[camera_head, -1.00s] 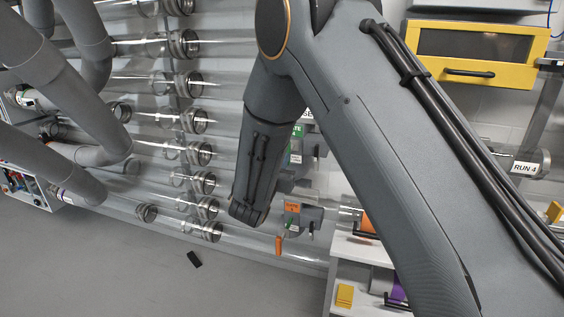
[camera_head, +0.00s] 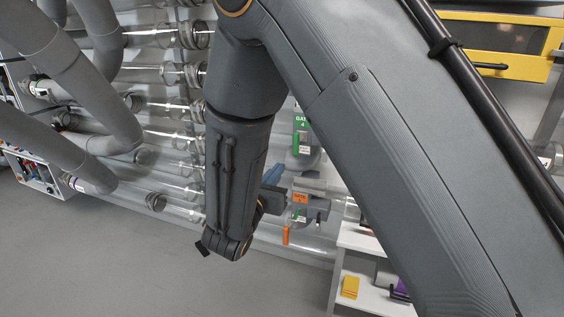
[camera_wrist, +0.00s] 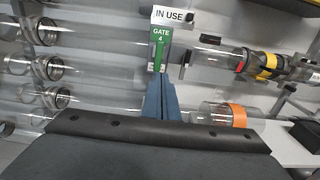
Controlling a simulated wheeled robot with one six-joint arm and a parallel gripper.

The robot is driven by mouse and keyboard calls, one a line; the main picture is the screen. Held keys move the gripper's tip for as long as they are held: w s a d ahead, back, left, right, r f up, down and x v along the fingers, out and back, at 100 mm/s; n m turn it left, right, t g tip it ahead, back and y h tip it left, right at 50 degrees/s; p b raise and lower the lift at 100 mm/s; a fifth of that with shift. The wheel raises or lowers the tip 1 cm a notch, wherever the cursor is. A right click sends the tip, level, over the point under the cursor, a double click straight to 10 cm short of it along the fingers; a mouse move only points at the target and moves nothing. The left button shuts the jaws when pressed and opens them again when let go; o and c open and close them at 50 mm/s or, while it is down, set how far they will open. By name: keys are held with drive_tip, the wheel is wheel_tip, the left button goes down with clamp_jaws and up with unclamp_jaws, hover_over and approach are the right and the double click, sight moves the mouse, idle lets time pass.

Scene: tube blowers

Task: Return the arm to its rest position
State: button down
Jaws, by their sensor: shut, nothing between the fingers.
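My gripper shows in the wrist view with its blue-grey fingers (camera_wrist: 161,98) together and nothing between them. The fingers point toward the clear tubes, just below the green "GATE 4" sign (camera_wrist: 160,47) with "IN USE" above it. In the head view my arm crosses the middle and right of the picture and bends down toward the tubes.
Clear tubes (camera_head: 175,138) with metal collars run along the wall. A gate unit with an orange tag (camera_head: 300,198) is close to my wrist. A yellow cabinet (camera_head: 487,44) is upper right, a white shelf (camera_head: 352,240) lower right. Grey floor (camera_head: 130,265) is open lower left.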

drive_tip(key=s+d+f+m+g+h+p, duration=0.1)
drive_tip(key=s+d+m+g+h, duration=0.35)
drive_tip(key=d, duration=0.85)
drive_tip(key=s+d+m+g+h+p, duration=0.1)
drive_tip(key=s+d+m+g, duration=0.6)
drive_tip(key=d, duration=0.5)
drive_tip(key=s+d+f+m+g+y+p, duration=0.1)
drive_tip(key=s+d+m+g+y, duration=0.15)
drive_tip(key=s+m, duration=0.25)
drive_tip(key=s+d+f+m+g+y+p, duration=0.1)
drive_tip(key=s+d+m+g, duration=0.1)
drive_tip(key=s+m+g, duration=0.3)
drive_tip(key=s+a+r+m+t+y+p, duration=0.1)
drive_tip(key=s+a+r+m+y+p, duration=0.1)
drive_tip(key=s+m+y, duration=0.4)
drive_tip(key=a+m+y, duration=0.1)
drive_tip(key=m, duration=0.4)
drive_tip(key=shift+a+t, duration=0.3)
drive_tip(key=shift+a, duration=0.1)
